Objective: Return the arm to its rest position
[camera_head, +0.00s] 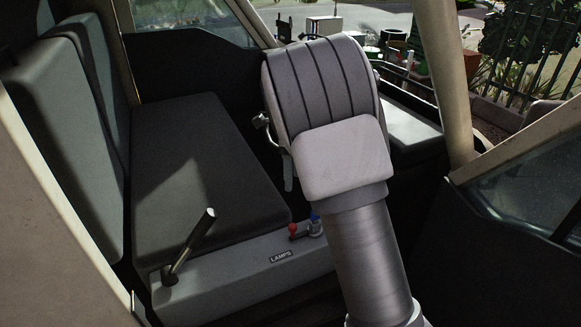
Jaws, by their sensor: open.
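My arm fills the centre of the head view. It rises from the bottom edge as a grey metal cylinder to a pale, rounded joint with dark grooves. The arm is bent at this joint, and its further links are hidden behind it. My gripper is not visible, so I cannot see its jaws or anything between them. The arm stands in front of the truck cab, just right of the dark bench seat (195,175). I cannot tell whether it touches anything.
A grey panel (225,285) labelled LAMPS lies below the seat. A pale pillar (443,85) stands right of my arm. A dark door panel (500,265) is at lower right.

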